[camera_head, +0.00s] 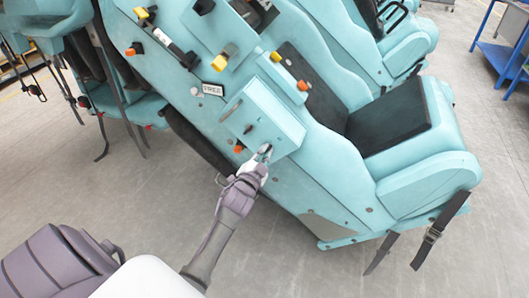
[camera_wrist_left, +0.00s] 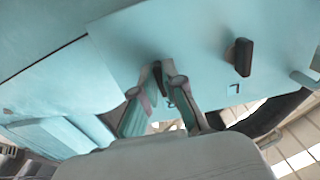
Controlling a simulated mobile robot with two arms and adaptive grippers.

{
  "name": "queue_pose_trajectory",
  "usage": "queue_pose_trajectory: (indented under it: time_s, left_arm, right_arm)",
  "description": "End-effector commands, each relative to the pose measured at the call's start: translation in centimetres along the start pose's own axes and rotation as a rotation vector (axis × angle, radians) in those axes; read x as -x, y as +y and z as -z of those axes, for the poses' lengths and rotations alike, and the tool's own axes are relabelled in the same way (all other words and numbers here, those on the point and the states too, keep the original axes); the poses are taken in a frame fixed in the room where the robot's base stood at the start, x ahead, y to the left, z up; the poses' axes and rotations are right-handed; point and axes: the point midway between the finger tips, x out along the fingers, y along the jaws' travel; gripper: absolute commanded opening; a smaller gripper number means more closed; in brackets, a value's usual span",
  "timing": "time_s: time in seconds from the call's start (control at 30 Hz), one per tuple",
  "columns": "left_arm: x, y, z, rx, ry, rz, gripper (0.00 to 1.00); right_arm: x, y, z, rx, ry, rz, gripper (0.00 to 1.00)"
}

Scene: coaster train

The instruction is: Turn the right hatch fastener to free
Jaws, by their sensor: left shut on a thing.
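The teal hatch panel (camera_head: 262,112) is on the side of the coaster car, with a small dark fastener (camera_head: 248,128) left of my gripper. My left gripper (camera_head: 265,151) is at the panel's lower right part. In the left wrist view my left gripper (camera_wrist_left: 165,92) has its two fingers closed around a dark fastener (camera_wrist_left: 157,72), apparently the right one, which they partly hide. The other black fastener (camera_wrist_left: 242,57) stands free, with a small square mark below it. The held fastener's exact turn angle is hard to tell. My right gripper is not in view.
The car's side carries yellow (camera_head: 219,62) and orange (camera_head: 239,147) knobs and a white label (camera_head: 212,90) close to the hatch. A black-cushioned seat (camera_head: 392,126) is to the right, with straps hanging beneath. A blue cart (camera_head: 497,58) stands far right. The grey floor in front is clear.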

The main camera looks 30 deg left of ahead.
Motion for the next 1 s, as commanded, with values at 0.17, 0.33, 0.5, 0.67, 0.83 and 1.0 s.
queue_pose_trajectory:
  time_s: [0.17, 0.33, 0.5, 0.67, 0.83, 1.0]
  left_arm:
    - [0.0, 0.0, 0.0, 0.005, 0.001, 0.000, 0.00]
    - [0.0, 0.0, 0.0, 0.004, 0.001, 0.000, 0.00]
    - [0.0, 0.0, 0.0, 0.004, 0.001, 0.000, 0.29]
    - [0.0, 0.0, 0.0, 0.003, 0.001, 0.000, 0.34]
    - [0.1, 0.0, 0.0, 0.003, 0.000, 0.000, 0.34]
    - [1.7, 0.1, -0.1, 0.003, -0.001, -0.001, 0.34]
  right_arm:
    - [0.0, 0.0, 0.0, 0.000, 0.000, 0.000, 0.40]
    - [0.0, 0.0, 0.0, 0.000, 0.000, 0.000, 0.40]
    - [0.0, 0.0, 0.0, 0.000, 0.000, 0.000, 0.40]
    - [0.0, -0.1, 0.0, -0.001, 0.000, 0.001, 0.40]
    - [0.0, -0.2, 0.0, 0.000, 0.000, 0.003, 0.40]
    - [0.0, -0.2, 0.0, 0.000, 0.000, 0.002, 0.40]
